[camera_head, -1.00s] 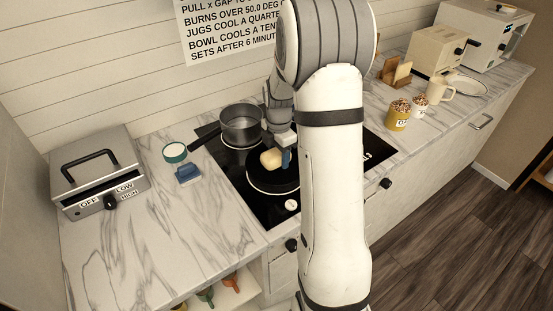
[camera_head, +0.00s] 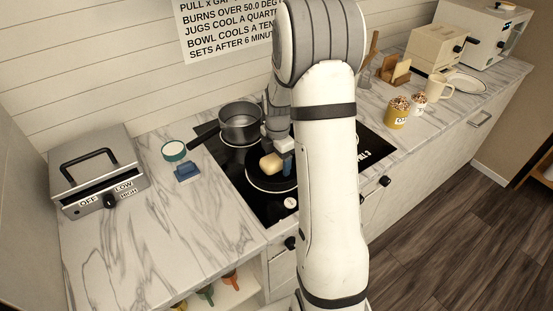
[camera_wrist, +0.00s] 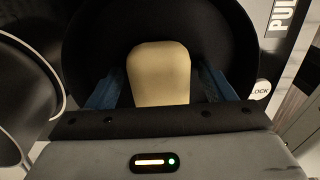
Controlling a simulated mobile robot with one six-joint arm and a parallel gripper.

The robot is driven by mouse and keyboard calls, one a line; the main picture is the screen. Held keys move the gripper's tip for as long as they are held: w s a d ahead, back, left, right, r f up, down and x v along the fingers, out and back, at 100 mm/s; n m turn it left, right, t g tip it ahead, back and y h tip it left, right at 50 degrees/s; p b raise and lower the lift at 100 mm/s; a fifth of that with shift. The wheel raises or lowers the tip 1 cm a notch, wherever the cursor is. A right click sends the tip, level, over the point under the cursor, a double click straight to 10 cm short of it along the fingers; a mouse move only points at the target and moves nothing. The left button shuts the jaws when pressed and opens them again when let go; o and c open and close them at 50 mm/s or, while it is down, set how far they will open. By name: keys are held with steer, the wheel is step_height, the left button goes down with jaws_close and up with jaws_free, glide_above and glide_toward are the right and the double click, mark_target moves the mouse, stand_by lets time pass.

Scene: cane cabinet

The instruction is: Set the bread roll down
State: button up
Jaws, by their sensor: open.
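The bread roll (camera_head: 270,163) is a pale tan, rounded block in or just over the black pan (camera_head: 258,183) on the cooktop. In the wrist view the roll (camera_wrist: 160,72) lies between the two blue fingers of my gripper (camera_wrist: 158,88), with dark gaps on both sides. The pan (camera_wrist: 95,30) fills the background behind it. My gripper (camera_head: 278,164) is open around the roll and low over the pan. My arm hides the pan's right part. Whether the roll rests fully on the pan floor is hard to tell.
A grey saucepan (camera_head: 240,124) stands on the cooktop behind the pan. A press grill (camera_head: 97,172), a teal-rimmed jar (camera_head: 175,152) and a blue item (camera_head: 187,171) are on the left counter. The front-left counter is clear.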

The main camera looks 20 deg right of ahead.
mark_target(277, 157)
step_height(277, 157, up, 11)
steer(key=shift+r+b, duration=0.1)
steer(key=shift+b, duration=0.6)
steer(key=s+a+r+m+t, duration=0.1)
steer(key=s+a+r+m, duration=0.1)
steer(key=s+m, duration=0.4)
steer(key=s+a+r+m+t, duration=0.1)
steer(key=s+a+m, duration=0.4)
steer(key=s+m, duration=0.2)
steer(key=s+a+r+m+t, duration=0.1)
steer(key=s+a+r+m, duration=0.1)
steer(key=s+a+m, duration=0.2)
steer(key=s+m, duration=0.3)
steer(key=s, duration=0.3)
steer(key=shift+a+r, duration=0.15)
steer(key=shift+r, duration=0.15)
steer(key=shift+c, duration=0.2)
